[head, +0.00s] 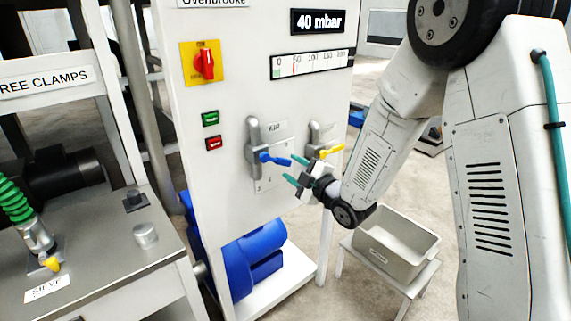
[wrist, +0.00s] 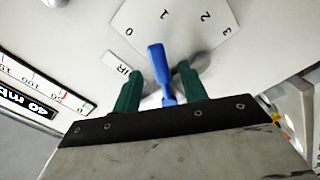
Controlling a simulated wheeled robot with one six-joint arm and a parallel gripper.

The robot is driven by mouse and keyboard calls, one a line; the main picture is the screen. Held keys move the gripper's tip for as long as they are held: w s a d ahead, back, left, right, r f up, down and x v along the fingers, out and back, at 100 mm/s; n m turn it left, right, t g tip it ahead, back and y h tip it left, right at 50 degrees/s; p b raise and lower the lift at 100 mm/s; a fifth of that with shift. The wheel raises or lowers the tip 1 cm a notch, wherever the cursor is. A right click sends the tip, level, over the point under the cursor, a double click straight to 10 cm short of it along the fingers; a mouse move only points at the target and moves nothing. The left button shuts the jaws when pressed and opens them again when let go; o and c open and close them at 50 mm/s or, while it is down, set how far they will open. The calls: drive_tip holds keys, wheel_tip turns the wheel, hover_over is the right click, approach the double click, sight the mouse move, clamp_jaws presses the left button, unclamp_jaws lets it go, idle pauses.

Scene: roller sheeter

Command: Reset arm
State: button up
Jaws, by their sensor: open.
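My gripper (head: 292,171) is open in front of the white panel, with two teal fingers pointing at it. In the wrist view, a blue lever handle (wrist: 156,62) stands between the two fingers (wrist: 158,82), with gaps visible beside it. In the head view, the blue handle (head: 272,158) points right from its grey valve, under a label reading AIR, and its tip is close to the fingers. I cannot tell whether they touch. A scale plate (wrist: 178,28) marked 0 to 3 lies behind the handle.
The panel (head: 236,95) carries a red rotary switch (head: 205,64), green and red buttons, and a 40 mbar display (head: 318,22). A grey bin (head: 396,243) stands on a stool below my arm.

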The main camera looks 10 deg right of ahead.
drive_tip(key=shift+s+d, duration=0.3)
drive_tip(key=shift+s, duration=0.25)
drive_tip(key=s+d+f+m+g+h, duration=0.2)
drive_tip(key=d+f+m+g+h, duration=0.25)
drive_tip(key=f, duration=0.45)
drive_tip(key=s+d+m+g+h, duration=0.4)
drive_tip(key=s+d+m+g, duration=0.1)
drive_tip(key=s, duration=0.3)
drive_tip(key=s+d+r+m+g, duration=0.1)
drive_tip(key=s+r+m, duration=0.1)
drive_tip(key=s+r, duration=0.4)
drive_tip(key=s+d+r+m+g, duration=0.1)
drive_tip(key=s+r+m+g, duration=0.1)
drive_tip(key=s+r, duration=0.5)
drive_tip(key=s+d+r+m+g, duration=0.1)
drive_tip(key=s+r+m, duration=0.3)
drive_tip(key=s, duration=1.2)
wheel_tip(320, 180, up, 3)
drive_tip(key=shift+d+f+g, duration=0.1)
drive_tip(key=shift+d+g, duration=0.05)
drive_tip(key=shift+g, duration=0.2)
